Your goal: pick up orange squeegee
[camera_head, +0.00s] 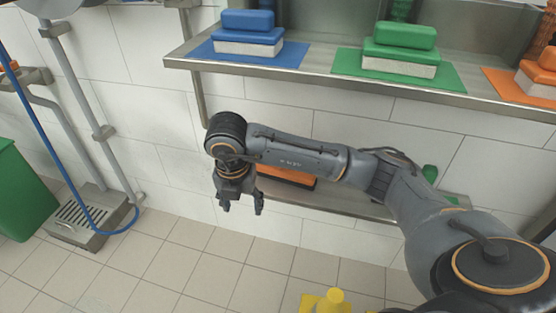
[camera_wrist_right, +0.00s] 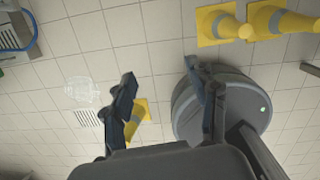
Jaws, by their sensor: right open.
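An orange and dark flat item (camera_head: 287,179) lies on the lower shelf (camera_head: 345,204), partly hidden behind my right forearm. I cannot tell whether it is the orange squeegee. No squeegee shows clearly in either view. My right gripper (camera_head: 241,207) hangs fingers down, open and empty, left of this item and in front of the wall. In the right wrist view the open fingers (camera_wrist_right: 160,72) have only floor and floor items beyond them. My left gripper is not in view.
The upper shelf (camera_head: 330,80) holds blue (camera_head: 248,36), green (camera_head: 400,50) and orange (camera_head: 540,75) block-shaped items on mats. A green bin (camera_head: 20,195) and a floor drain unit (camera_head: 85,217) stand left. Yellow cones (camera_wrist_right: 215,25) stand on the floor. Floor below the gripper is clear.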

